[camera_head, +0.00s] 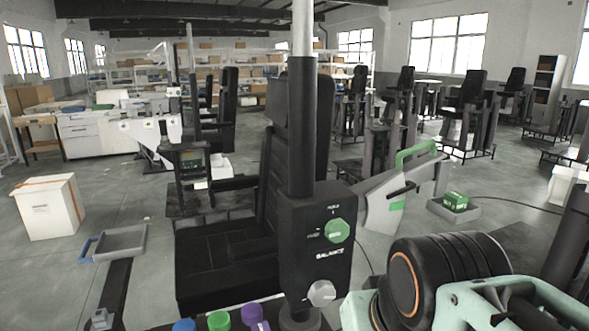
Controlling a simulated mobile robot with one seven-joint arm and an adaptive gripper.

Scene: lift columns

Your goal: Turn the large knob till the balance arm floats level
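A black column box (314,215) stands in the middle, lettered "BALANCE". A pale grey round knob (321,293) sits below the lettering and looks slightly larger than the green knob (337,230) above it. A light grey arm-like part (397,199) with a green handle (416,153) is right of the column. It slopes up to the right; I cannot tell whether it is the balance arm. My arm, black with mint-green links, fills the lower right, close to the grey knob. My gripper's fingers are not visible.
A black padded seat (225,262) stands left of the column. Green, blue and purple knobs (219,321) line the bottom edge.

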